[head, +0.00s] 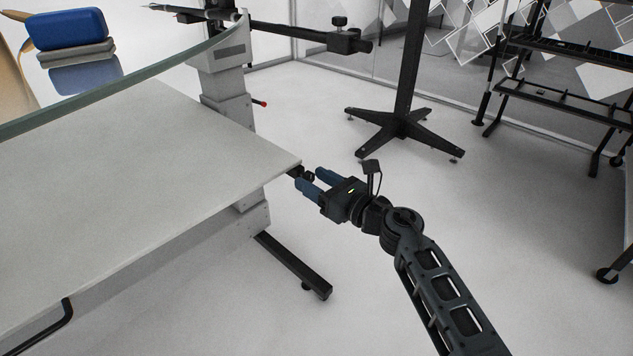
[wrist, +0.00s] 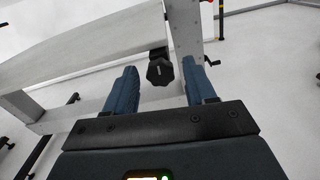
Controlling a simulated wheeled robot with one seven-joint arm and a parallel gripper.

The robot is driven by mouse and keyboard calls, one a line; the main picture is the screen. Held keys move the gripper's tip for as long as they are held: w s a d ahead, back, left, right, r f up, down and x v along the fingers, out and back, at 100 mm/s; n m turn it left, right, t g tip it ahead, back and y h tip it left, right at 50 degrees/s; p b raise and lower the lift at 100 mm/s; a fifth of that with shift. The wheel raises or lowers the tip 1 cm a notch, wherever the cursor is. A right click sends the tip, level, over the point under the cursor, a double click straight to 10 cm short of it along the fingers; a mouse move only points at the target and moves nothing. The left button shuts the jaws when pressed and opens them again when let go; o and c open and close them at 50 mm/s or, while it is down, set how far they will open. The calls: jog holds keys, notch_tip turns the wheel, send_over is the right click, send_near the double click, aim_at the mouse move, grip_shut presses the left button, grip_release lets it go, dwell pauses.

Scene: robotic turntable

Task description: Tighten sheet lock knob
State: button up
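The lock knob (wrist: 160,72) is a black faceted knob under the edge of the white sheet (head: 130,150). In the wrist view it lies ahead of my gripper (wrist: 160,88), roughly centred between the two blue fingers. In the head view the dark knob (head: 308,176) shows close to the sheet's right corner, near the fingertips of my gripper (head: 310,178). The fingers are apart, and no contact with the knob is visible. I cannot tell the exact depth between fingertips and knob.
A grey leg (wrist: 185,35) stands just right of the knob in the wrist view, with a small crank handle (wrist: 211,62). A black foot (head: 293,265) runs along the floor below the sheet. A black stand (head: 402,125) stands behind.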

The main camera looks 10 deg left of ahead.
jog(key=c, duration=0.9)
jog(key=shift+m, duration=0.3)
jog(key=m+p, duration=0.2)
jog(key=shift+r+m, duration=0.1)
jog(key=shift+m, duration=0.2)
jog(key=m+p, duration=0.2)
jog(key=m, duration=0.3)
jog(key=shift+p, duration=0.35)
jog(key=m+p, duration=0.1)
jog(key=m, duration=0.4)
jog(key=shift+w+d+p, duration=0.1)
jog(key=shift+p, duration=0.3)
jog(key=shift+f+m+p, duration=0.15)
jog(key=shift+m+p, duration=0.15)
jog(key=shift+m, duration=0.6)
jog(key=shift+f+m+p, duration=0.15)
jog(key=shift+m+p, duration=0.15)
jog(key=shift+m, duration=0.6)
